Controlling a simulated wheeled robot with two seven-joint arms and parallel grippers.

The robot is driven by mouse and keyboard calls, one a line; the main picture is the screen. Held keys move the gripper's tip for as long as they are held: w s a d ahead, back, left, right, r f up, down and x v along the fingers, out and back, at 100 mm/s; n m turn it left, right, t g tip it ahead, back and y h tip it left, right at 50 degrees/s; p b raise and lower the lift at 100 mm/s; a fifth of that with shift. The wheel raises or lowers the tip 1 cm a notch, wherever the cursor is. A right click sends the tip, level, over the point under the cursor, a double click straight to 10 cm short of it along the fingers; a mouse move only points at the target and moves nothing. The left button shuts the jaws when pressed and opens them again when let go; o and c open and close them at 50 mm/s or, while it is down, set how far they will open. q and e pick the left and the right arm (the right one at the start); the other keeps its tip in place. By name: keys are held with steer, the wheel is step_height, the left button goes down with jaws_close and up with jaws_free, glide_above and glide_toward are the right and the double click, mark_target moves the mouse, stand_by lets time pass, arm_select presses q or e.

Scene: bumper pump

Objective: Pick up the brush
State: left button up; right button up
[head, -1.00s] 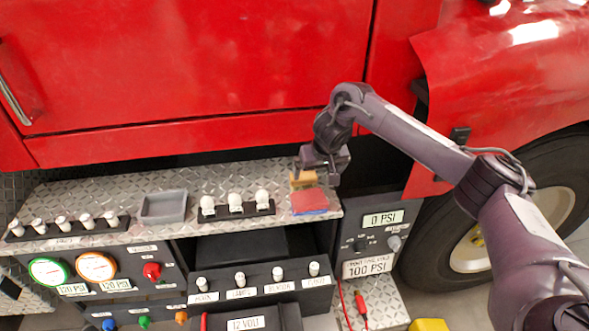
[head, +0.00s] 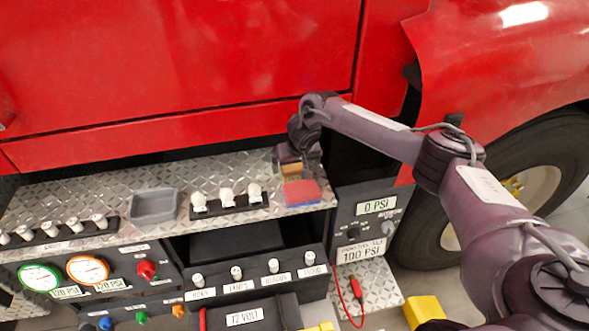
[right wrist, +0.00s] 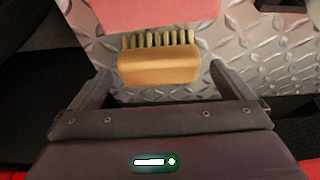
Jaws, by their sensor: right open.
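The brush (right wrist: 158,67) has a tan wooden block and a row of pale bristles. In the right wrist view it lies on the diamond-plate shelf between the fingers of my right gripper (right wrist: 160,84), with a gap on each side. The gripper is open and not touching it visibly. In the head view the brush (head: 291,170) is partly hidden under my right gripper (head: 297,168), at the right end of the shelf. My left gripper is out of view.
A red and blue block (head: 302,193) lies just in front of the brush; its red top (right wrist: 155,15) fills the top of the wrist view. A rack of white bulbs (head: 228,203) and a grey tray (head: 154,205) stand left on the metal shelf (head: 95,190). The red truck body (head: 180,70) rises behind.

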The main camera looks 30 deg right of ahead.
steer(key=shift+s+r, duration=0.1)
steer(key=shift+c, duration=0.3)
steer(key=c, duration=1)
steer(key=shift+r, duration=0.15)
step_height(320, 180, up, 12)
steer(key=b, duration=0.2)
arm_select(q)
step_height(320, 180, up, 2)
steer(key=p, duration=0.4)
arm_select(e)
step_height(320, 180, up, 8)
glide_above(295, 166)
steer(key=shift+f, duration=0.2)
